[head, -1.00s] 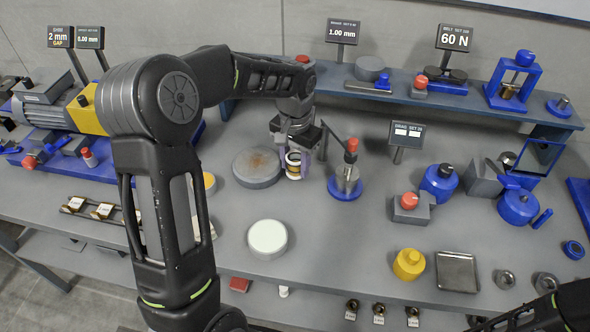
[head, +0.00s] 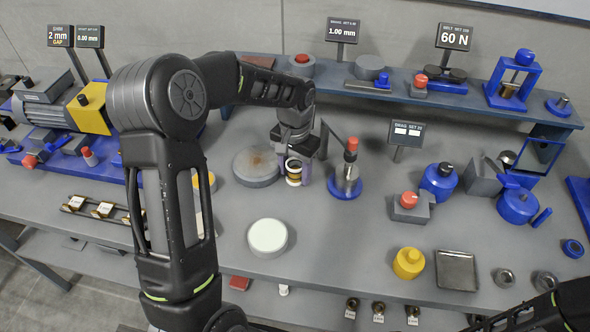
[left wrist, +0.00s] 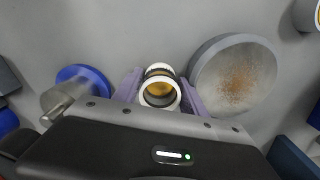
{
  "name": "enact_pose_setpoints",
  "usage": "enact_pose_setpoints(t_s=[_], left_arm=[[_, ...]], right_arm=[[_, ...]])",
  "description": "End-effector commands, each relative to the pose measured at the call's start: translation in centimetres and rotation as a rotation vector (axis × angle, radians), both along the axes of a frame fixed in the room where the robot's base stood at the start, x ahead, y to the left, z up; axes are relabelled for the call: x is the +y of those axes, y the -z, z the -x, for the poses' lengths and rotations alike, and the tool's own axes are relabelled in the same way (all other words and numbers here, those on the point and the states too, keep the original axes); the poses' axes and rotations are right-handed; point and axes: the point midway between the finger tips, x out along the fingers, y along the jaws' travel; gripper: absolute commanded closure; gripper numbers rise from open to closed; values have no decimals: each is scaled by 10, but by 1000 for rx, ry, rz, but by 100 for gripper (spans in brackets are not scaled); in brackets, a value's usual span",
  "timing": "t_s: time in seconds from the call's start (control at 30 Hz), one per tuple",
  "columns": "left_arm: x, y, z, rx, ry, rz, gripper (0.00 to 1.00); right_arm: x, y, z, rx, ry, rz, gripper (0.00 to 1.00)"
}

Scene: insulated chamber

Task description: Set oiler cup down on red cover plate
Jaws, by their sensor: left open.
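The oiler cup (head: 293,172), a small amber cup with white and dark bands, stands upright at the right edge of the round grey disc with a rusty patch. My left gripper (head: 297,160) is open around it. In the left wrist view the cup (left wrist: 160,90) sits between the two lavender fingers (left wrist: 160,92), seen from above. A dark red flat plate (head: 258,62), probably the red cover plate, lies on the raised back shelf, partly hidden by my left arm. Part of my right arm shows at the bottom right; its fingertips cannot be made out.
The grey disc (head: 256,166) is just left of the cup. A blue-based post with a red knob (head: 346,178) stands close on the right. A white round pad (head: 267,238) lies nearer me. The shelf (head: 440,103) runs along the back.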

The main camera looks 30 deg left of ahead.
Motion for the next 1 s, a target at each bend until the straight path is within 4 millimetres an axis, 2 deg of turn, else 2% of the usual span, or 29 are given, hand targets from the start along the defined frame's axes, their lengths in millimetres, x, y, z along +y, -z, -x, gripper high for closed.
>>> enact_pose_setpoints(t_s=[0.17, 0.27, 0.5, 0.7, 0.83, 1.0], left_arm=[[0, -14, 0, -1, 0, 0, 51], [-1, -30, -1, -1, 0, -1, 51], [-3, -81, -1, -2, 0, 0, 51], [-5, -115, -1, -1, 0, 0, 51], [-5, -123, -1, -1, 0, 0, 51], [-5, -123, -1, 0, 0, 0, 51]], right_arm=[[0, -10, 1, 3, 1, 2, 34], [-1, -20, 2, 6, 1, 4, 34], [-3, -52, 6, 19, 5, 13, 34], [-6, -72, 7, 30, 7, 19, 34], [-7, -77, 7, 34, 6, 21, 34], [-7, -76, 7, 35, 6, 22, 34]])
